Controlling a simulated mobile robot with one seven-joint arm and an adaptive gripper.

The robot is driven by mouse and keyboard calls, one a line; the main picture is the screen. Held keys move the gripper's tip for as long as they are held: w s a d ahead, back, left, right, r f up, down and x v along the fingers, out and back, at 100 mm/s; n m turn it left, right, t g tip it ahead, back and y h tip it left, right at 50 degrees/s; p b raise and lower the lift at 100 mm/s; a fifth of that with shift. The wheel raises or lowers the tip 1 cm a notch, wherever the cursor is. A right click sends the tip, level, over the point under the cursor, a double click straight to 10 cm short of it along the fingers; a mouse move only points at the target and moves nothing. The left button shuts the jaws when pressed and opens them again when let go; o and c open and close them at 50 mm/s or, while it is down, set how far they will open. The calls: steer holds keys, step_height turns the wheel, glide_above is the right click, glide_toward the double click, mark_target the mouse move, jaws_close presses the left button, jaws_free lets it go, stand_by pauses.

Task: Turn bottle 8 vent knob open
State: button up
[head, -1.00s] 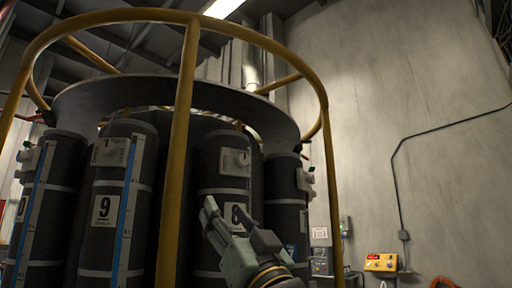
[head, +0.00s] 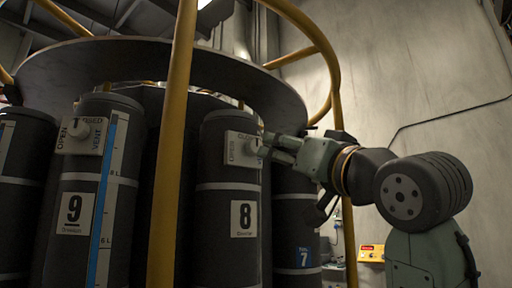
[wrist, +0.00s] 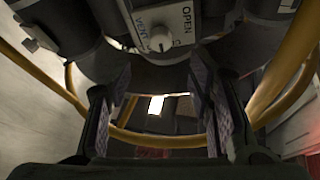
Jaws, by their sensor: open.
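Bottle 8 (head: 222,210) is a dark cylinder with a white number label, standing right of the yellow post. Its white vent plate (head: 235,150) is near the top, and the vent knob (head: 254,146) sits on it. In the wrist view the round pale knob (wrist: 160,40) is near top centre, on a plate reading VENT and OPEN. My gripper (head: 279,146) is at the knob's height, just to its right. In the wrist view my gripper (wrist: 158,75) is open and empty, fingers apart, with the knob above the gap. Whether a finger touches it I cannot tell.
Yellow rails (head: 174,150) ring the bottles, one post left of bottle 8. Bottle 9 (head: 85,200) stands left and bottle 7 (head: 292,225) right. A grey ring plate (head: 150,62) is overhead. A yellow control box (head: 371,253) is on the wall at right.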

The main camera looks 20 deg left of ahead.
mark_target(257, 147)
steer(key=p+x, duration=0.3)
steer(key=x, duration=0.6)
steer(key=shift+w+a+r+p, duration=0.2)
steer(key=shift+a+p, duration=0.1)
steer(key=shift+p, duration=0.1)
steer(key=shift+f, duration=0.1)
steer(key=shift+c, duration=0.6)
jaws_close()
